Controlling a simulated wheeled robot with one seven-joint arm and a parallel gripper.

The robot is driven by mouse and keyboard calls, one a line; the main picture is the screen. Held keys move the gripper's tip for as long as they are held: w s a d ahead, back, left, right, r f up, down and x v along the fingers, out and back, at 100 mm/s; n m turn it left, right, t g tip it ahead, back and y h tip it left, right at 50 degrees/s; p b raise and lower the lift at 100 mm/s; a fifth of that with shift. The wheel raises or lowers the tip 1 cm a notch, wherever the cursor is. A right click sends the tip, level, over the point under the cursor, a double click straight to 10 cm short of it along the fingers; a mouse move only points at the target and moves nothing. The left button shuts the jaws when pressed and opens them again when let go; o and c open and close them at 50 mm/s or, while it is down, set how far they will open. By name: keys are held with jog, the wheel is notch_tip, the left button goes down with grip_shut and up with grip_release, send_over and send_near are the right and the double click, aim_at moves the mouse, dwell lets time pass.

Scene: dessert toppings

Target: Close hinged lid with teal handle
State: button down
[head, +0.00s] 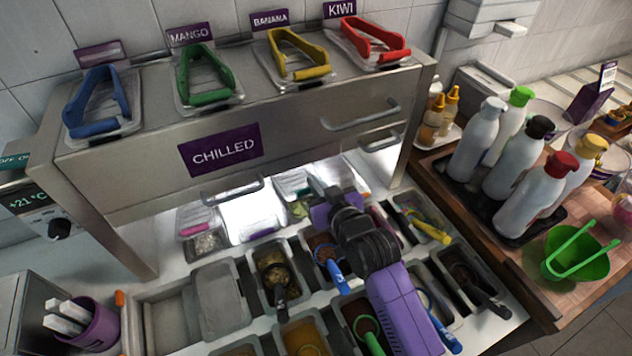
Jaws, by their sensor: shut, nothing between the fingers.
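My gripper (320,192) reaches under the chilled cabinet, into the back row of topping tubs. It is shut and empty; its fingertips are small and partly hidden by my purple and black wrist. A pale lid (292,183) shows in the back row just left of my gripper, seemingly raised. A teal handle cannot be clearly made out on it from here. Other back-row lids show a pink handle (197,228) and a purple handle (264,233) farther left. I cannot tell whether my gripper touches any lid.
The steel chilled cabinet (140,190) overhangs the back row. Front tubs hold scoops, including a blue one (337,277) and a yellow one (432,233). Several bottles stand on a black tray (516,236) at right, beside a green bowl (577,262).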

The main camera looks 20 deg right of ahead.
jog(key=shift+s+f+b, duration=0.25)
jog(key=shift+s+f, duration=0.05)
jog(key=shift+f, duration=0.2)
jog(key=shift+s+f+b, duration=0.25)
jog(key=shift+s+f, duration=0.05)
jog(key=shift+f, duration=0.2)
